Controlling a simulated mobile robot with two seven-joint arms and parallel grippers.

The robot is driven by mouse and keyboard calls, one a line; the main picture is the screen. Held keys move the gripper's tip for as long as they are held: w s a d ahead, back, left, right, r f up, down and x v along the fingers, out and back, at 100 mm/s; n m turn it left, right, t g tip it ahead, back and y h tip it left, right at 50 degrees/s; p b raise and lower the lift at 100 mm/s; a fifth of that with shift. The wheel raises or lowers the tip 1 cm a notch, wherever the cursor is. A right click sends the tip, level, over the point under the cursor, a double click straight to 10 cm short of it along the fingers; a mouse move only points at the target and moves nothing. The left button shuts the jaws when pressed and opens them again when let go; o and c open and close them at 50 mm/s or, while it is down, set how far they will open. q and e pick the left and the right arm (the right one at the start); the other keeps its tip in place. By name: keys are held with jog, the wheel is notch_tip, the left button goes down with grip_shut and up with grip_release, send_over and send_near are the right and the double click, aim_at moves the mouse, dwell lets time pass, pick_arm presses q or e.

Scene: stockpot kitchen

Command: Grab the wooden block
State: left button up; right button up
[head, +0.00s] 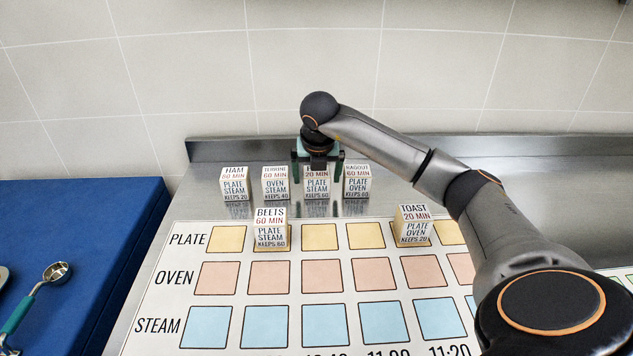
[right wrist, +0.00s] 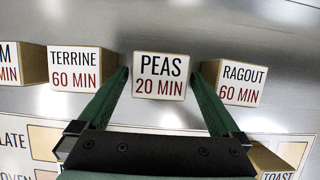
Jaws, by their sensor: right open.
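Several white-faced wooden blocks with printed labels stand on the steel counter. The PEAS block (head: 317,187) is in the back row, and its top reads PEAS 20 MIN in the right wrist view (right wrist: 160,76). My right gripper (head: 317,176) is open above it, with one finger on either side of the block; I see gaps between the fingers and its faces. The TERRINE block (head: 275,184) and RAGOUT block (head: 357,183) stand close outside the fingers. The HAM block (head: 235,184) is at the row's left end. My left gripper is not in view.
A printed board (head: 180,290) with PLATE, OVEN and STEAM rows lies in front. The BEETS block (head: 270,230) and TOAST block (head: 412,226) stand on its PLATE row. A blue surface (head: 100,240) with a ladle (head: 56,272) is at left. A low steel backsplash runs behind.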

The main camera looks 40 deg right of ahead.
jog(key=x, duration=0.2)
jog(key=shift+f, duration=0.25)
jog(key=shift+w+r, duration=0.1)
jog(key=c, duration=1.4)
jog(key=shift+r, duration=0.1)
